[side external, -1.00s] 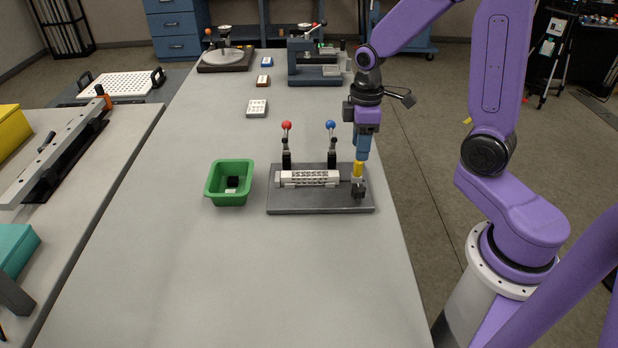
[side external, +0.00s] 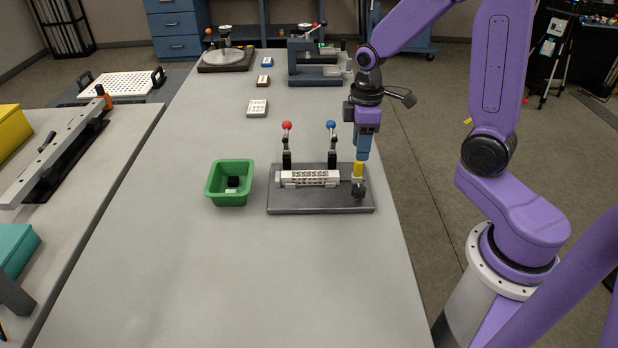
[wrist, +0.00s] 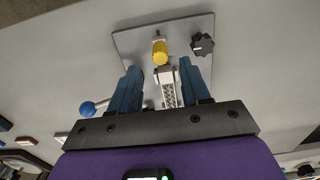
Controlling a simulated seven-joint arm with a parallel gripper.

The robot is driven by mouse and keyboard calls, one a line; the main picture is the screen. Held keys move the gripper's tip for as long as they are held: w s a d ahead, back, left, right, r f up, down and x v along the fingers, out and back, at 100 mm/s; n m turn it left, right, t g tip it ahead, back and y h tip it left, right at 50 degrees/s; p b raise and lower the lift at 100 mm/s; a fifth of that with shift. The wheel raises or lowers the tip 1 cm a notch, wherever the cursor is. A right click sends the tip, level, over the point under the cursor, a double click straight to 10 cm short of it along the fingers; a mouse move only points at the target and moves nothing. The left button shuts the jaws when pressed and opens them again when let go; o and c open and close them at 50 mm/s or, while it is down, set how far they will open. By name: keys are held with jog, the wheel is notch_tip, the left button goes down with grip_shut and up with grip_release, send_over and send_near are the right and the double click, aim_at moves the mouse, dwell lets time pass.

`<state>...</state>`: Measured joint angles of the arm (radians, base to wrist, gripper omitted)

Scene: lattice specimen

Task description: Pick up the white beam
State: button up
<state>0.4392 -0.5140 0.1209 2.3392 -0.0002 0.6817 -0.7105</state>
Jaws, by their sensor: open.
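The white lattice beam (side external: 308,178) lies across the dark grey fixture plate (side external: 290,203), left of my gripper. In the wrist view the beam (wrist: 169,92) shows end-on between my two fingers, beyond their tips. My gripper (side external: 360,158) is open and points down over the right end of the plate, above a yellow part (side external: 358,170). The yellow knob (wrist: 160,52) also shows in the wrist view, ahead of the fingertips. A black star knob (side external: 358,190) sits at the plate's right end. I cannot tell whether the fingers touch anything.
Two upright levers stand behind the beam, one with a red ball (side external: 287,125) and one with a blue ball (side external: 331,125). A green bin (side external: 229,201) with small pieces inside stands left of the plate. The front of the table (side external: 250,285) is clear.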

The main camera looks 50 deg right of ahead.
jog(key=shift+o, duration=1)
